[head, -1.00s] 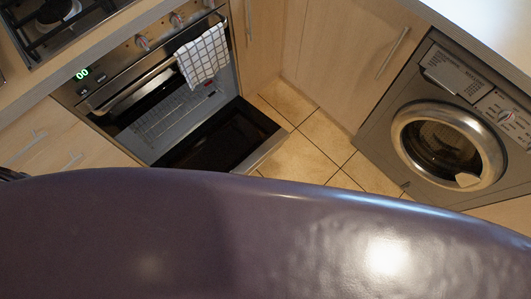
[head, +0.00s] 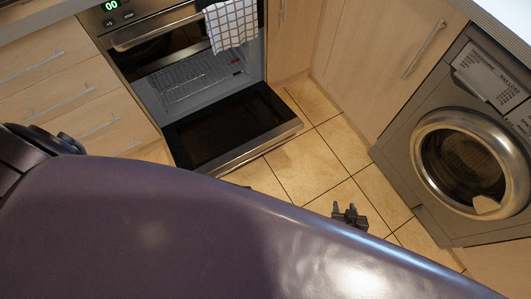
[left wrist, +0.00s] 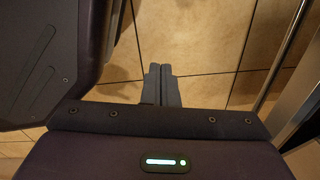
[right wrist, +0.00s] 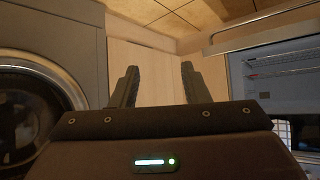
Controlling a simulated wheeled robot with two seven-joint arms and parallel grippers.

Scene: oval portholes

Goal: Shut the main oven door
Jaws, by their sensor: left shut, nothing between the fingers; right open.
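The main oven door (head: 230,128) is folded down wide open in the head view, its dark glass facing up. The oven cavity (head: 190,85) above it shows a wire rack. My right gripper (head: 349,211) is low over the floor, right of the door and apart from it. Its two fingers are spread and empty in the right wrist view (right wrist: 160,85), where a metal bar along the door (right wrist: 260,22) shows at upper right. My left gripper (left wrist: 161,72) is shut and empty above floor tiles in the left wrist view; my own body hides it in the head view.
A checked towel (head: 232,22) hangs from the handle above the cavity. A washing machine (head: 435,150) stands at right, with a cabinet (head: 375,60) between. Drawers (head: 70,85) are left of the oven. Tiled floor (head: 315,160) is clear right of the open door.

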